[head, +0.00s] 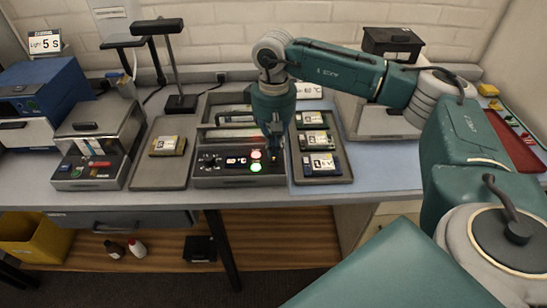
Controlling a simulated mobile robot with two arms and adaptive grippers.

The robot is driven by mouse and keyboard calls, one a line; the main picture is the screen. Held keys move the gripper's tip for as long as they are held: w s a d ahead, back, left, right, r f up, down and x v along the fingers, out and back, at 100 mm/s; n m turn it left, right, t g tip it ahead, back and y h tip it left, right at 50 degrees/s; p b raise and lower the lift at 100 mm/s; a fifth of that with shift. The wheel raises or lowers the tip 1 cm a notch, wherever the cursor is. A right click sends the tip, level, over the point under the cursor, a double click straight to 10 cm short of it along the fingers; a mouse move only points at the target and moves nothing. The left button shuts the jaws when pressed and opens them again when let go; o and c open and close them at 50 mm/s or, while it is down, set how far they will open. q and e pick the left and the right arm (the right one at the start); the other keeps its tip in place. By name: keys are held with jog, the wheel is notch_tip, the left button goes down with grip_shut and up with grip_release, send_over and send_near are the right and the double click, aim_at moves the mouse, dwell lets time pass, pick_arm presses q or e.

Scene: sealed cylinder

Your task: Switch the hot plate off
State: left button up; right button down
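The hot plate (209,172) looks to be the dark unit at the middle of the bench, with a front panel of knobs, small displays and lights. On the panel a red light (256,155) glows above a green light (256,168). A reddish glow shows on the unit behind the panel. My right gripper (277,150) points down at the right end of the panel, just right of the lights. Its fingers look narrow and dark; whether they are open or touch the panel is unclear. It hides part of the unit. My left gripper is not in view.
A grey tray (340,179) with several labelled items lies right of the unit. Another tray (142,181) holds one item at left. A clear-lidded box (62,178), a blue machine (28,116) and a black lamp stand (181,103) stand further left. Blue bench surface is free at front right.

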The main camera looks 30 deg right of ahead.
aim_at(274, 160)
jog(key=shift+f+b, duration=0.95)
jog(key=shift+f, duration=0.25)
dwell(0.9)
jog(key=shift+s+r, duration=0.1)
jog(key=shift+s, duration=0.05)
jog(key=shift+w+r+p, duration=0.2)
jog(key=shift+r+p, duration=0.35)
jog(key=shift+r, duration=0.2)
jog(key=shift+s+r+p, duration=0.1)
jog(key=shift+r+p, duration=1.35)
jog(key=shift+r, duration=1.25)
